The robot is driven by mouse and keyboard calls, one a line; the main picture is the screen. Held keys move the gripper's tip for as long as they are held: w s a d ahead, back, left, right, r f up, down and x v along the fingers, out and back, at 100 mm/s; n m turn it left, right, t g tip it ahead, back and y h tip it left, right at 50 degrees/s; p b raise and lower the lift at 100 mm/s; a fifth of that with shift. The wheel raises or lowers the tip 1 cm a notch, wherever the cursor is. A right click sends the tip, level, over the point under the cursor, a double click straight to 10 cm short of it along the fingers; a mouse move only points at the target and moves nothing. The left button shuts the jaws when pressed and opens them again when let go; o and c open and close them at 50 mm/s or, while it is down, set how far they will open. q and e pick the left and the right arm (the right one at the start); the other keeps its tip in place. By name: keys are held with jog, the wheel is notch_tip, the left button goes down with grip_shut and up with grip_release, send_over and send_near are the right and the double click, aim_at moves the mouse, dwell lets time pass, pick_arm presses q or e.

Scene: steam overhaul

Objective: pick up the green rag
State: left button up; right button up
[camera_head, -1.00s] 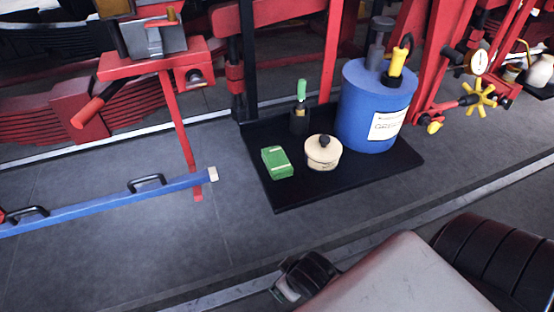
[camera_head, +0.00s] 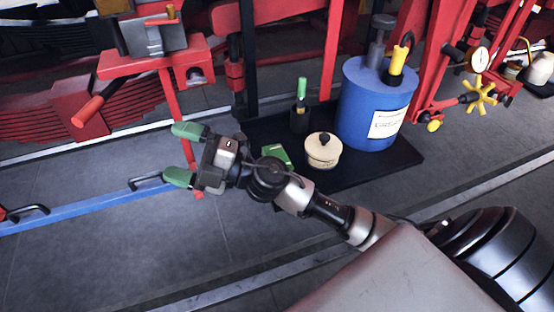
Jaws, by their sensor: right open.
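The green rag (camera_head: 275,152) looks like a small folded block with a pale band. It lies on the black tray (camera_head: 370,169) at its left part, and my right arm hides its lower part. My right gripper (camera_head: 184,154) has green fingertips spread apart with nothing between them. It points left and is to the left of the rag, past the tray's left edge in the picture. My left gripper is out of view.
On the tray stand a cream lidded pot (camera_head: 322,151), a green-topped bottle (camera_head: 301,108) and a large blue grease drum (camera_head: 371,100). A red stand (camera_head: 175,110) and a blue bar (camera_head: 90,208) are near the gripper. Grey floor is clear below.

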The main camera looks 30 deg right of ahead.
notch_tip(320, 180, down, 3)
jog(key=a+n+g, duration=0.1)
jog(key=n+g, duration=0.8)
jog(key=g+h+p, duration=0.1)
jog(key=g+h, duration=0.4)
jog(key=h, duration=1.2)
send_over(277, 156)
jog(key=shift+m, duration=0.4)
jog(key=f, duration=0.9)
jog(key=shift+s+d+f, duration=0.2)
jog(key=shift+f, duration=0.05)
jog(key=f, duration=0.1)
jog(key=f+p, duration=0.1)
jog(key=f, duration=0.2)
jog(key=shift+w+a+f+p, duration=0.1)
jog(key=shift+a+f+p, duration=0.15)
jog(key=shift+f+p, duration=0.15)
jog(key=shift+f, duration=0.5)
jog(key=c, duration=1)
jog(key=shift+r, duration=0.2)
